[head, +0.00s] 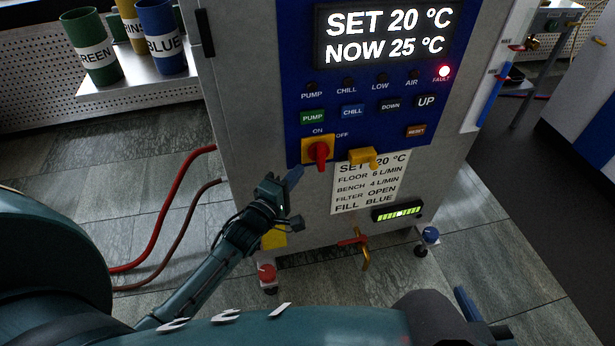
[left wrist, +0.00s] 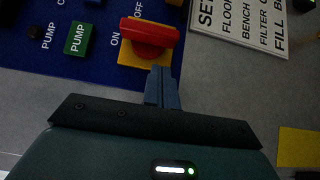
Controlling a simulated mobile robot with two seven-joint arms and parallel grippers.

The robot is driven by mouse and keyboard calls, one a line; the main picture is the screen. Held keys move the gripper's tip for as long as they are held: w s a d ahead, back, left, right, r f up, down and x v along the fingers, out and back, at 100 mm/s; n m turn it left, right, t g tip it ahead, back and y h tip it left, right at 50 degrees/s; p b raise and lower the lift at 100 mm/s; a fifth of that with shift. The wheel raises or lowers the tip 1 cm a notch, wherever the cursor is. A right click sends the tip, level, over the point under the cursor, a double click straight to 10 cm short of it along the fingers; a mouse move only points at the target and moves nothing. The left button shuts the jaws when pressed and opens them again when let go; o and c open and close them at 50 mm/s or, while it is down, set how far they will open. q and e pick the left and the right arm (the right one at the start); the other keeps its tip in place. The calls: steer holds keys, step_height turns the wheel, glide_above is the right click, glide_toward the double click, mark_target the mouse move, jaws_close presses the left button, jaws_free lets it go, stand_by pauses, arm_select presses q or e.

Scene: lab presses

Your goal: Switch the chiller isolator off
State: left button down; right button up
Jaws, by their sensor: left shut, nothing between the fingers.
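The chiller isolator (head: 319,152) is a red rotary handle on a yellow square plate, low on the blue panel of the grey chiller. Its handle stands about upright, in line with the ON label; the OFF label is to the upper right. The isolator also shows at the top of the left wrist view (left wrist: 150,38). My left gripper (head: 296,174) is shut and empty, just below and left of the yellow plate. In the left wrist view its blue fingers (left wrist: 162,72) end near the plate's edge; contact cannot be told. My right gripper (head: 468,303) shows partly at the bottom right.
A yellow block (head: 363,158) sits right of the isolator, above a white settings card (head: 368,184). PUMP (head: 313,117), CHILL (head: 352,111) and other buttons are above. The red FAULT lamp (head: 445,71) is lit. A brass tap (head: 364,254) and red hose (head: 178,192) are lower down.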

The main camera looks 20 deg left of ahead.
mark_target(317, 164)
arm_select(q)
steer(key=shift+w+d, duration=0.3)
steer(key=shift+d, duration=0.2)
steer(key=shift+w+d, duration=0.25)
steer(key=shift+d, duration=0.25)
steer(key=shift+w+d, duration=0.15)
steer(key=shift+d, duration=0.15)
arm_select(e)
steer(key=shift+w+a+f, duration=0.1)
steer(key=shift+w+f, duration=0.1)
steer(key=shift+f, duration=0.05)
arm_select(q)
steer(key=shift+a+f+b, duration=0.1)
steer(key=shift+f+b, duration=0.05)
steer(key=shift+b, duration=0.2)
arm_select(e)
steer(key=shift+f, duration=0.1)
arm_select(q)
steer(key=shift+n+t+b, duration=0.3)
arm_select(e)
steer(key=shift+w+d+t, duration=0.1)
steer(key=shift+d+t, duration=0.2)
steer(key=shift+d, duration=0.4)
